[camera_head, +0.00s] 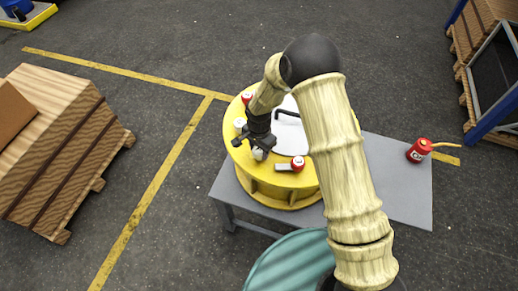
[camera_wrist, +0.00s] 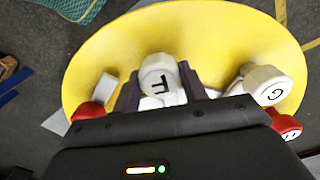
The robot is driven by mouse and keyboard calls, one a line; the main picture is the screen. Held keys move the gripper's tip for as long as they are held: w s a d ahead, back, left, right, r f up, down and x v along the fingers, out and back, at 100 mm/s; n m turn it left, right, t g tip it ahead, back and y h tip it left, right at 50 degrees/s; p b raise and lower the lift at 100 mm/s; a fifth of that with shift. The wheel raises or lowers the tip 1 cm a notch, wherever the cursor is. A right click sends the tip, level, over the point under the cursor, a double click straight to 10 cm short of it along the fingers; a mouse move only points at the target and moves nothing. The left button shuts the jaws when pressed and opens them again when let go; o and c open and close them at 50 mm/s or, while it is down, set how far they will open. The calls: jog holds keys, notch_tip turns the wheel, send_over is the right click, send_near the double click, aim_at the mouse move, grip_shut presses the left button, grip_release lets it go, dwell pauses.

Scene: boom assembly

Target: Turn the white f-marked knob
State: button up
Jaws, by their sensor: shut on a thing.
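The white F-marked knob (camera_wrist: 160,82) is between the two dark fingers of my gripper (camera_wrist: 160,92) in the wrist view. The fingers are shut on it, one on each side. In the head view the white knob (camera_head: 259,154) shows at the tip of my gripper (camera_head: 257,146), partly covered by it. The knob sits on the top of a round yellow stand (camera_head: 292,190), near its front left. In the wrist view the F appears upside down.
A white G-marked knob (camera_wrist: 264,84) stands beside my gripper, with red knobs nearby, one at the front (camera_head: 298,162). The yellow stand rests on a grey table (camera_head: 395,180). A red can (camera_head: 420,150) stands at the table's right. A wooden crate (camera_head: 60,150) is at left.

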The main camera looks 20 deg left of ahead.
jog(key=shift+n, duration=0.3)
jog(key=n+b, duration=0.3)
jog(key=shift+n, duration=0.3)
jog(key=n+b, duration=0.2)
jog(key=n, duration=0.2)
jog(key=shift+w+n, duration=0.1)
jog(key=shift+n, duration=0.2)
jog(key=n+b, duration=0.1)
jog(key=n, duration=0.8)
jog(key=shift+r+b, duration=0.1)
jog(key=shift+b, duration=0.2)
jog(key=shift+a, duration=0.1)
jog(key=o, duration=1)
jog(key=shift+c, duration=0.2)
